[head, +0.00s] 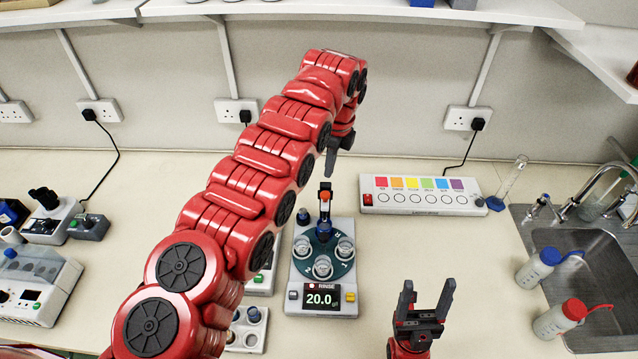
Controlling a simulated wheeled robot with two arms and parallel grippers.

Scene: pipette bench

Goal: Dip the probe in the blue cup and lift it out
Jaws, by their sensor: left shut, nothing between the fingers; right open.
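A grey device with a display (322,298) reading "RINSE 20.0" stands on the bench. Its dark teal round plate (322,251) carries clear cups, one at the right (345,248) and one at the front (322,267). An upright black and orange piece, apparently the probe (325,197), stands at the back of the plate above a dark blue part (323,230); I cannot tell whether this is the blue cup. My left gripper (329,172) is shut and empty, just above the probe's top in the picture. My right gripper (426,299) is open and empty, right of the device.
A panel with coloured squares (420,194) lies behind right. A sink (590,290), a blue-capped bottle (536,268) and a red-capped bottle (560,318) are at the right. Other instruments stand at the left. My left arm hides part of the bench.

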